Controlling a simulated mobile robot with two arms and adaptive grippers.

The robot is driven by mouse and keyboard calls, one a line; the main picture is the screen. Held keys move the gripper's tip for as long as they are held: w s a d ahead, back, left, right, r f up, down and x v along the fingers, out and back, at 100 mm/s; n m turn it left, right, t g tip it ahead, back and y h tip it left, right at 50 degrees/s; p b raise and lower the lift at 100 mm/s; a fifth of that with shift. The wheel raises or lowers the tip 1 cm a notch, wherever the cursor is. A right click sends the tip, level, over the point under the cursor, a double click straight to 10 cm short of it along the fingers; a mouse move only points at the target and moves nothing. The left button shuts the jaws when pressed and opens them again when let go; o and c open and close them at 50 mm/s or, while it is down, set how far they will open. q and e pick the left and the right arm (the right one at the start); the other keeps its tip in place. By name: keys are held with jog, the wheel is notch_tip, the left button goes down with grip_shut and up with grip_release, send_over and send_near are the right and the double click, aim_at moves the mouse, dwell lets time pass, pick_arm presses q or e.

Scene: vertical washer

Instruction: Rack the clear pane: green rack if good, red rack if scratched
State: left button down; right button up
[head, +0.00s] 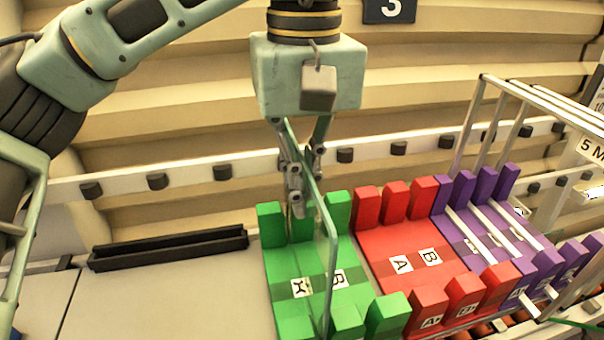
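The clear pane (321,240) is seen nearly edge-on in the head view, a thin upright sheet with a pale green edge. My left gripper (298,190) points down and is shut on the pane's upper part. The pane stands over the green rack (285,262), in line with its slots between the posts. I cannot tell whether its lower edge is seated. No scratch can be made out at this angle. The red rack (385,241) is just right of the green one, with its slots empty. My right gripper is not in view.
A purple rack (478,262) with white strips stands right of the red rack, near a metal frame (480,110). A long black slotted holder (168,248) lies left of the green rack. The grey surface (170,300) in front of it is clear.

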pick_arm(q)
jog(key=shift+f+b, duration=0.5)
jog(key=shift+f, duration=0.15)
dwell(1.2)
jog(key=c, duration=1.9)
grip_release()
jog(key=shift+o, duration=0.2)
jog(key=shift+f, duration=0.1)
notch_tip(320, 180, up, 12)
jog(key=shift+r, duration=0.1)
